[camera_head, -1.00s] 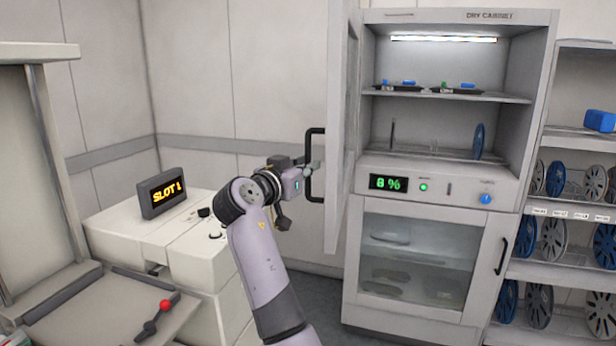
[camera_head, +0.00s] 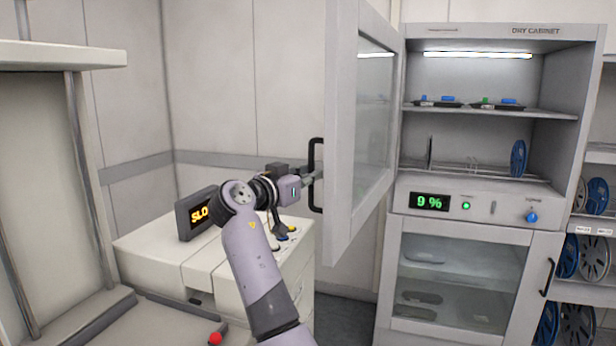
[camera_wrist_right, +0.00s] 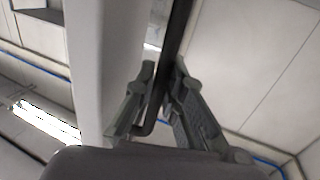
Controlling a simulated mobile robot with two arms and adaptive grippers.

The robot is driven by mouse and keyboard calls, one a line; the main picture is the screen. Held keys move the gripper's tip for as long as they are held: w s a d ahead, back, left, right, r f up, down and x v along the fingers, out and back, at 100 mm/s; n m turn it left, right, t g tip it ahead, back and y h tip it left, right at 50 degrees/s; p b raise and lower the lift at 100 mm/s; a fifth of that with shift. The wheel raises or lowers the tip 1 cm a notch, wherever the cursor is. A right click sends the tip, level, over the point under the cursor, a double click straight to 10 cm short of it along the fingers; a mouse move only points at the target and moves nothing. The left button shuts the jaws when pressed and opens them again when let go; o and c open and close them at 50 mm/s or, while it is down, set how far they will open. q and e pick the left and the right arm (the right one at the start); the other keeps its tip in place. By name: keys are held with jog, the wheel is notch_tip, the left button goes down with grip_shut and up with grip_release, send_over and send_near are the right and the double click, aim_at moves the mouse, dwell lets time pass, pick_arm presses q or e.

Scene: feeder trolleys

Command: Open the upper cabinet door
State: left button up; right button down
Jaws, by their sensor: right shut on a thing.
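The dry cabinet (camera_head: 480,195) stands at the right in the head view. Its upper door (camera_head: 362,150), a pale frame with a glass pane, is swung wide open toward the left. The door's black handle (camera_head: 316,175) is on its outer face. My right gripper (camera_head: 312,177) is shut on the handle. In the right wrist view the handle bar (camera_wrist_right: 177,45) runs between the two fingers of that gripper (camera_wrist_right: 165,95). The open upper compartment shows a lit lamp and a shelf (camera_head: 490,111). The lower door (camera_head: 465,275) is closed. My left gripper is not in view.
A red knob (camera_head: 215,338) is at the lower left. Racks of reels (camera_head: 592,250) stand at the right edge. The cabinet's panel display (camera_head: 430,202) reads 9 %.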

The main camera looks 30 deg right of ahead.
jog(key=shift+s+d+r, duration=0.1)
jog(key=shift+d+r, duration=0.05)
jog(key=shift+r, duration=0.05)
jog(key=c, duration=2.1)
grip_release()
jog(key=o, duration=0.4)
jog(key=shift+d+f, duration=0.15)
jog(key=shift+o, duration=0.2)
jog(key=shift+a, duration=0.35)
jog(key=v, duration=1.1)
jog(key=shift+s+a, duration=0.15)
jog(key=shift+a, duration=0.15)
